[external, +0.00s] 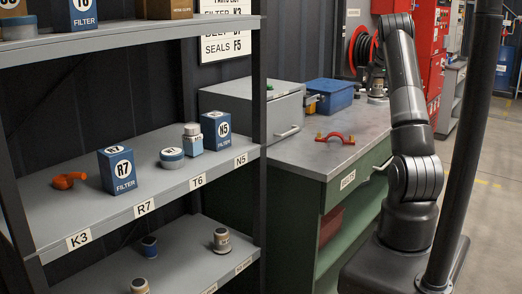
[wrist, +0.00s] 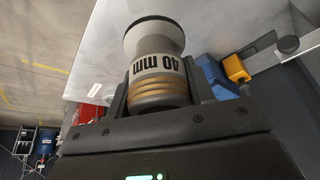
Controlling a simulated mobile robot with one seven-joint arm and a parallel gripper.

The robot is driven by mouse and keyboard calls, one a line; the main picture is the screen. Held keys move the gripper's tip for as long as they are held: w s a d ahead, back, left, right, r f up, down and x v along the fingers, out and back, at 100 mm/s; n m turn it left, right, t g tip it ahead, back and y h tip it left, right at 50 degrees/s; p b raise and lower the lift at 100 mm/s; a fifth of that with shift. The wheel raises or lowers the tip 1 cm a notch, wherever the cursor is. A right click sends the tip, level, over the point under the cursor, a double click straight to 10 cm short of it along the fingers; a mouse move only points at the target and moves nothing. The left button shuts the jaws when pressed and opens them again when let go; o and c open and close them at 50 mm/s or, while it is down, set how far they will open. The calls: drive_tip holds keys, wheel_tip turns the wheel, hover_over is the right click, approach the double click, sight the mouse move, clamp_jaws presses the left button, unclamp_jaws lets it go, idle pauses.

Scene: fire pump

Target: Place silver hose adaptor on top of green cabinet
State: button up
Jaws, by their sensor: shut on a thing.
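A silver hose adaptor (wrist: 155,65) marked "40 mm", with brass-coloured rings and a dark open end, fills the middle of the wrist view. My gripper (wrist: 160,90) is shut on it, one finger on each side. In the external view my gripper (external: 377,90) is small and partly hidden, at the far right end of the worktop. The green cabinet (external: 335,195) has a grey top (external: 340,150), which also shows behind the adaptor in the wrist view (wrist: 215,25). I cannot tell whether the adaptor touches the top.
A red clamp (external: 335,138) lies on the grey top. A grey drawer box (external: 255,105) and a blue bin (external: 328,95) stand at its back. Shelving (external: 150,180) with boxes and parts is at left. The top's front right area is clear.

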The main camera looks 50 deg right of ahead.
drive_tip(key=s+d+f, duration=0.2)
drive_tip(key=d+f, duration=0.1)
drive_tip(key=w+f, duration=0.2)
drive_tip(key=w, duration=0.1)
drive_tip(key=w+f, duration=0.2)
drive_tip(key=w, duration=0.2)
drive_tip(key=w+a+f, duration=0.1)
drive_tip(key=w+f, duration=0.1)
drive_tip(key=w, duration=0.2)
drive_tip(key=shift+w+f, duration=0.2)
drive_tip(key=shift+f, duration=2.05)
drive_tip(key=shift+f, duration=0.15)
drive_tip(key=o, duration=1.2)
drive_tip(key=shift+c, duration=0.2)
drive_tip(key=shift+r, duration=0.3)
drive_tip(key=v, duration=1.1)
drive_tip(key=shift+s+a+r, duration=0.15)
drive_tip(key=shift+a+r, duration=0.1)
drive_tip(key=shift+r, duration=0.05)
